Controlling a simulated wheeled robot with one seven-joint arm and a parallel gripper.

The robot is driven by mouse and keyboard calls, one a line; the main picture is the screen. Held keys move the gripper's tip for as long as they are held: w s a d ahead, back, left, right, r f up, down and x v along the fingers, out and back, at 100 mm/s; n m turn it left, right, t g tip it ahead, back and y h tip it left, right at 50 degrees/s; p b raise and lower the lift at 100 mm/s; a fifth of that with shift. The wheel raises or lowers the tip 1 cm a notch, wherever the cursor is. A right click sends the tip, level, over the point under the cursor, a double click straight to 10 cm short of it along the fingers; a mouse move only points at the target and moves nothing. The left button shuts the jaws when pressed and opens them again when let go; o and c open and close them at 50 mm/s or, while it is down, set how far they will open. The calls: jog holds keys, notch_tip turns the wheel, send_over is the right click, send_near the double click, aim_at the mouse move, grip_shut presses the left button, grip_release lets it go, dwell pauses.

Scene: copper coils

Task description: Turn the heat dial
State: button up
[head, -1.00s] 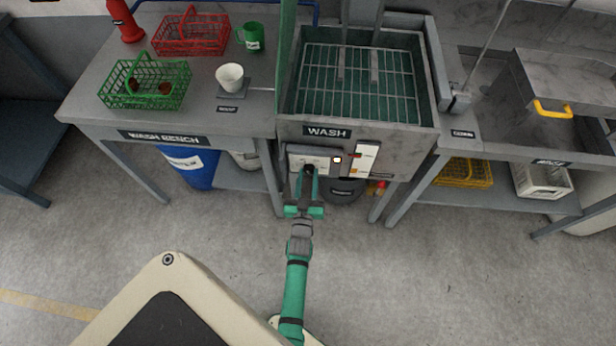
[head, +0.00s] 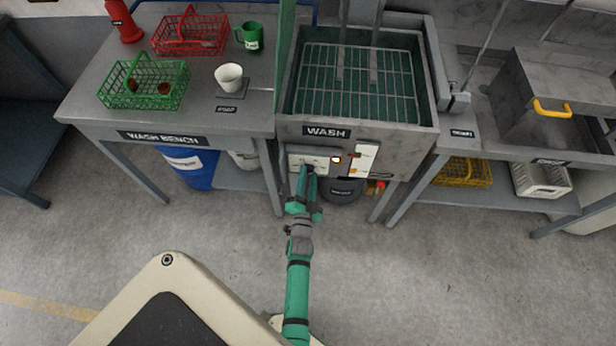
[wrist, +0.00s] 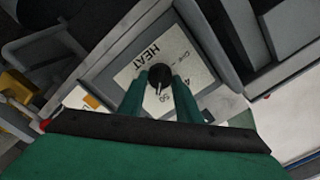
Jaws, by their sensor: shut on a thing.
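The heat dial (wrist: 159,76) is a round black knob with a pale pointer mark. It sits on a pale panel (wrist: 137,66) lettered HEAT, and the pointer is toward the numbers on the panel. In the head view this panel (head: 308,158) is on the front of the wash tank, below the WASH label. My gripper (wrist: 160,82) is shut on the dial, with one green finger on each side of it. In the head view my gripper (head: 307,170) reaches up to the panel and hides most of the dial.
The wash tank (head: 428,85) holds a wire rack. A lit indicator (head: 336,160) and a white strip (head: 365,160) are right of the dial panel. The wash bench (head: 190,112) at left carries green and red baskets. Open floor lies in front.

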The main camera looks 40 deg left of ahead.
jog(key=m, duration=0.4)
jog(key=shift+m, duration=2.2)
jog(key=o, duration=1)
jog(key=shift+s+d+f, duration=0.1)
jog(key=v, duration=1)
jog(key=shift+s+d, duration=0.2)
